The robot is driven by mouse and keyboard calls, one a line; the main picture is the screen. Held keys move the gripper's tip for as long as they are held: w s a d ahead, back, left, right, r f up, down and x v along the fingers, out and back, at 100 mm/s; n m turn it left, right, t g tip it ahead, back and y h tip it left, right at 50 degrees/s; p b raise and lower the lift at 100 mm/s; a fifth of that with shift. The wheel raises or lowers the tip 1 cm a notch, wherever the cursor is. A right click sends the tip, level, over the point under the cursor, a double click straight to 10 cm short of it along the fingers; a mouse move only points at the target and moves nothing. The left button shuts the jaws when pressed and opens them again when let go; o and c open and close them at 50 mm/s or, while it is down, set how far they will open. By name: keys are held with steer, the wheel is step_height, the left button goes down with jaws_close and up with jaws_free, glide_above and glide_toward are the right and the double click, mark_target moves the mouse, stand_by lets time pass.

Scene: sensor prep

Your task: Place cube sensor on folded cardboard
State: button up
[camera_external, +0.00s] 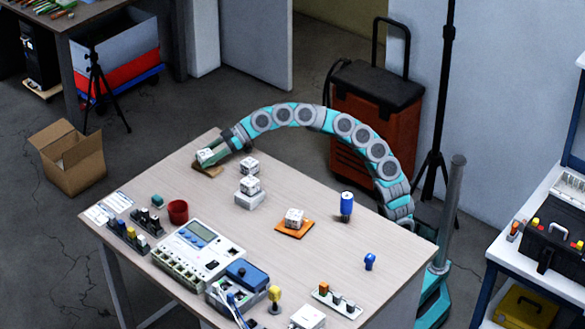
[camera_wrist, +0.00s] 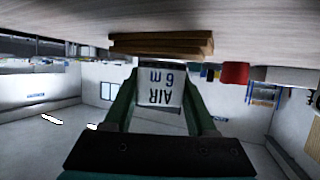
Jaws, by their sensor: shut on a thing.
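My gripper (camera_external: 207,156) is at the far left corner of the table. It is shut on a white cube sensor (camera_wrist: 160,86), which shows upside-down "AIR 6m" lettering between the two green fingers in the wrist view. The folded cardboard (camera_external: 208,171) is a flat brown piece under the gripper, partly hidden by it. In the wrist view the cardboard (camera_wrist: 160,43) shows as stacked brown layers on the tabletop, close to the cube. I cannot tell whether the cube touches it.
Nearby are a white cube (camera_external: 249,165) and another cube (camera_external: 250,185) on a white block (camera_external: 249,200). A cube (camera_external: 294,216) sits on an orange pad (camera_external: 283,230). A red cup (camera_external: 178,211) and a white meter device (camera_external: 198,250) stand toward the front left.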

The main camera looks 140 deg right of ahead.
steer(key=shift+f, duration=0.25)
steer(key=o, duration=1.4)
steer(key=shift+r, duration=0.1)
steer(key=shift+r, duration=0.1)
steer(key=v, duration=1.2)
steer(key=shift+a, duration=0.1)
